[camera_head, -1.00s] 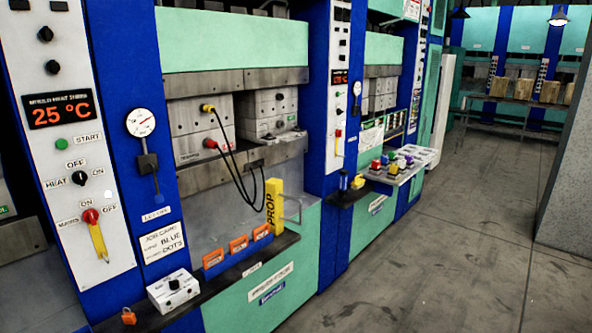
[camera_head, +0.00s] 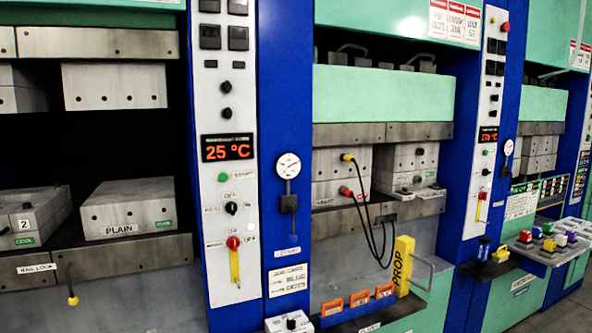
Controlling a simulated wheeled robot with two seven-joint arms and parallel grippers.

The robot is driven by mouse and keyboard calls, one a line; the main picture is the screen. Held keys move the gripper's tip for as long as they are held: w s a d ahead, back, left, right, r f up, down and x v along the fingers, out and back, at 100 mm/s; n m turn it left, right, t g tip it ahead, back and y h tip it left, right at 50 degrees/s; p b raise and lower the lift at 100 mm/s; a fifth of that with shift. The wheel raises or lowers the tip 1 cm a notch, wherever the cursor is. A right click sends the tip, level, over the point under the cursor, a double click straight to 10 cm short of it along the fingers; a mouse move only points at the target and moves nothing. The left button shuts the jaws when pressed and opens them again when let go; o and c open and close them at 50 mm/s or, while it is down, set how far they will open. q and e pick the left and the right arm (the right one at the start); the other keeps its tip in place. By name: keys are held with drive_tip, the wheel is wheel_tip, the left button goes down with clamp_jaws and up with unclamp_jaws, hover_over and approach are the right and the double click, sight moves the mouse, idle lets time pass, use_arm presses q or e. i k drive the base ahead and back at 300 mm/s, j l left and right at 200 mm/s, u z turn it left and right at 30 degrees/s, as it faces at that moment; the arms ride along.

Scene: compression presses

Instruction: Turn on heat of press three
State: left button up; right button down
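A white control panel (camera_head: 226,120) stands between two presses and its display (camera_head: 228,148) reads 25 °C. Below it are a green start button (camera_head: 223,177), a black heat knob (camera_head: 231,208) and a red knob (camera_head: 233,243) with a yellow tag hanging under it. The heat knob's setting is too small to tell. A second panel (camera_head: 490,100) at the right has its own red display (camera_head: 488,135), which is hard to read. No press number that I can read marks press three. Neither of my grippers shows.
The left press holds a block labelled PLAIN (camera_head: 130,208). The middle press has black cables (camera_head: 372,225) and a yellow PROP block (camera_head: 403,265). Orange blocks (camera_head: 358,299) and a white switch box (camera_head: 289,323) sit on the ledge. A shelf with coloured items (camera_head: 548,245) juts out at right.

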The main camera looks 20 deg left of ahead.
sight(231, 207)
drive_tip(key=k+j+u, duration=0.1)
drive_tip(key=u, duration=1)
